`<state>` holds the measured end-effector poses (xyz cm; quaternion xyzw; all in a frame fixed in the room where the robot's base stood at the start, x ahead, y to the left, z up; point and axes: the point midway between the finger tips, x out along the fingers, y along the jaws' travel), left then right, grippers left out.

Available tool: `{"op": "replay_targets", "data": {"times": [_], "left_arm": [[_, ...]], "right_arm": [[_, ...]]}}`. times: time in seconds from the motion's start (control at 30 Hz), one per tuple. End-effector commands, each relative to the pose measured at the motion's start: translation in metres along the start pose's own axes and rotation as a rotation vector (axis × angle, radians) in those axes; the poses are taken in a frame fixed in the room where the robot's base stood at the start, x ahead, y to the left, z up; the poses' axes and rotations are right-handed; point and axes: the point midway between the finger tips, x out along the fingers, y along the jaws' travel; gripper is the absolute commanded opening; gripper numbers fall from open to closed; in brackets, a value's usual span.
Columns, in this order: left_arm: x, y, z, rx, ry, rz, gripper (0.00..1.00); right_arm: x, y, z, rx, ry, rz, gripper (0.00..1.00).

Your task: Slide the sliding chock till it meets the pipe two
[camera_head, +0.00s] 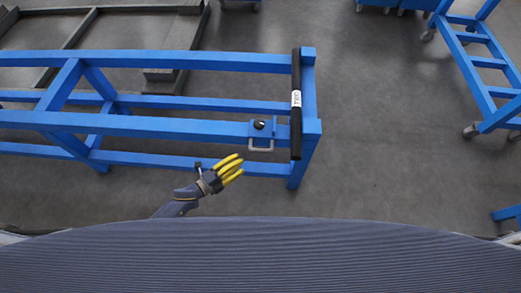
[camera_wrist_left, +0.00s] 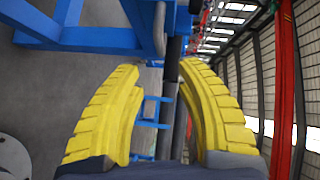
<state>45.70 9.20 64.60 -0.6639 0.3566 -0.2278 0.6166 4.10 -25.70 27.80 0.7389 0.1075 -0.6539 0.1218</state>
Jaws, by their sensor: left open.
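The sliding chock (camera_head: 262,130) is a small blue block with a black knob and a pale metal handle (camera_head: 261,148). It sits on the near upper rail of a blue frame. Pipe two (camera_head: 296,105) is a black bar with a white "TWO" label, lying across the frame's right end. A small gap shows between chock and pipe. My left gripper (camera_head: 238,168) has yellow fingers and is on the near side of the frame, below and left of the handle, apart from it. In the left wrist view the fingers (camera_wrist_left: 158,80) are spread with nothing held. My right gripper is not in view.
The blue frame (camera_head: 180,126) runs left from the pipe, with slanted braces. A wheeled blue rack (camera_head: 480,62) stands at the upper right. Grey floor (camera_head: 400,150) is clear between them. A grey ribbed surface (camera_head: 250,255) fills the bottom of the head view.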

Motion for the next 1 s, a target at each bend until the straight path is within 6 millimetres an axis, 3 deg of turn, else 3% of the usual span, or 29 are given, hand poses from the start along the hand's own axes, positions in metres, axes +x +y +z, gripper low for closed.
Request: {"op": "replay_targets", "data": {"times": [0.2, 0.5, 0.73, 1.0], "left_arm": [[0.042, -0.001, 0.000, -0.003, 0.000, -0.002, 0.36], [0.089, -0.001, 0.000, -0.001, 0.000, -0.001, 0.36], [0.109, 0.000, 0.000, -0.003, -0.001, 0.000, 0.36], [0.116, 0.000, 0.000, -0.002, -0.001, 0.001, 0.36]], "right_arm": [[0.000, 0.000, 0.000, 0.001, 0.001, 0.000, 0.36], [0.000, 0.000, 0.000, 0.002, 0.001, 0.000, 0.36], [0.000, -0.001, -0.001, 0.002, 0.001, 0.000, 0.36], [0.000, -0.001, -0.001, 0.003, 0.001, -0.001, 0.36]]}}
